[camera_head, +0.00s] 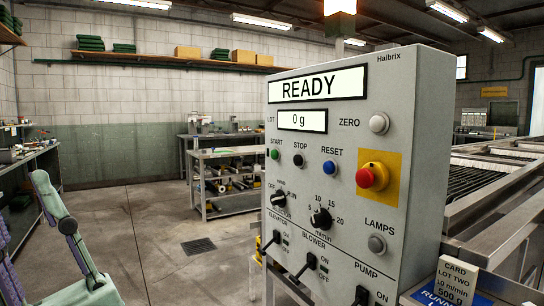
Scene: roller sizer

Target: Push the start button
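The start button (275,154) is a small green round button on the front of a grey control panel (345,232), under the label START. A black stop button (298,160) and a blue reset button (330,168) sit to its right in the same row. The panel's upper display (318,86) reads READY, and the lot display (302,121) reads 0 g. Pale green and purple links of my arm show at the lower left, well apart from the panel. My gripper is not in view. Nothing covers the start button.
A red emergency knob (372,177) on yellow, a white zero button (379,123), rotary selectors (320,219) and toggle switches (306,268) share the panel. A card (456,284) stands at lower right, near the roller machine (500,215). Open floor (150,235) lies left of the panel.

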